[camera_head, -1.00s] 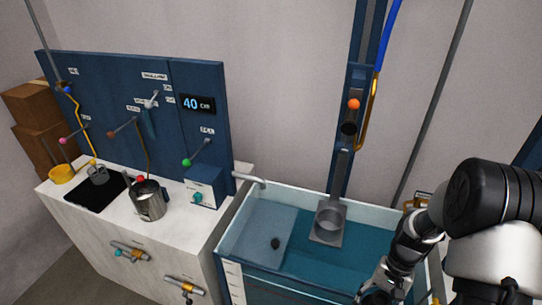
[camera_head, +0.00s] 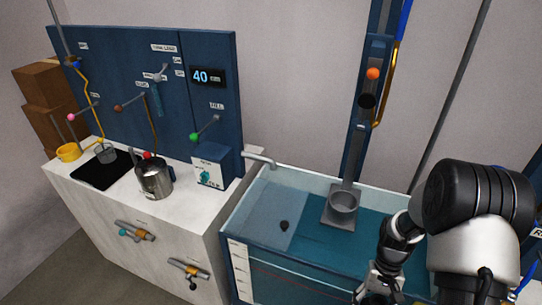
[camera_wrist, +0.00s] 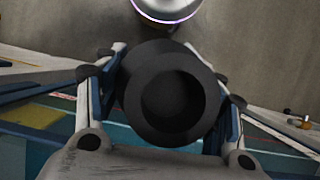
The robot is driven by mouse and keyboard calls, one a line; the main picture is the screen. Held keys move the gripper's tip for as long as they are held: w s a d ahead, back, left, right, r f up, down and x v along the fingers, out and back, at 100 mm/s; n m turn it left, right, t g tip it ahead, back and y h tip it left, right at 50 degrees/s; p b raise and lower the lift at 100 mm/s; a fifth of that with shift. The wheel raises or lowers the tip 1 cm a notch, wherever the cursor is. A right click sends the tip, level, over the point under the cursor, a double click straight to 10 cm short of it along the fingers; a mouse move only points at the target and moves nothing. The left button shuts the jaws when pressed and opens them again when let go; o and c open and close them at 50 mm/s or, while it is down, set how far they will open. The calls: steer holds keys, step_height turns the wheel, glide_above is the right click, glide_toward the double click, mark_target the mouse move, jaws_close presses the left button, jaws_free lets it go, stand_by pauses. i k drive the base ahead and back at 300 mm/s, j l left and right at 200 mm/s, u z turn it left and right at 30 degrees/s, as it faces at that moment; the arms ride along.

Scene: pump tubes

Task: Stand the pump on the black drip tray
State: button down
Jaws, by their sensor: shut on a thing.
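My gripper (camera_wrist: 170,95) is shut on a black round thing with a dark recessed end, seen end-on, which I take to be the pump (camera_wrist: 135,110). Its far side and length are hidden. In the head view my gripper is at the bottom edge, right of the middle, beside the water tank, and the held thing is barely seen there. The black drip tray (camera_head: 92,180) lies flat on the white counter at the left, well away from my gripper. A small clear cup (camera_head: 106,153) stands at its back edge.
A metal pot (camera_head: 155,184) with a red knob stands just right of the tray. A yellow ring-shaped thing (camera_head: 68,153) is left of it. A blue panel (camera_head: 130,75) with levers rises behind. The tank (camera_head: 240,225) with a grey cup-shaped holder (camera_head: 342,203) lies between the counter and my arm.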

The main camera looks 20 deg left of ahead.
mark_target(107, 176)
steer(key=j+u, duration=0.3)
steer(key=u, duration=0.15)
steer(key=i+j+u, duration=0.1)
steer(key=j+u, duration=0.15)
steer(key=u, duration=0.2)
steer(key=i+j+u, duration=0.15)
steer(key=u, duration=0.3)
steer(key=i+j+u, duration=0.15)
steer(key=u, duration=0.3)
steer(key=i+j+u, duration=0.3)
steer(key=u, duration=0.2)
steer(key=i+j+u, duration=0.15)
steer(key=i+u, duration=0.2)
steer(key=u, duration=0.15)
steer(key=i+j+z, duration=0.1)
steer(key=i+z, duration=0.3)
steer(key=i+j+z, duration=0.25)
steer(key=i+z, duration=0.15)
steer(key=i, duration=0.1)
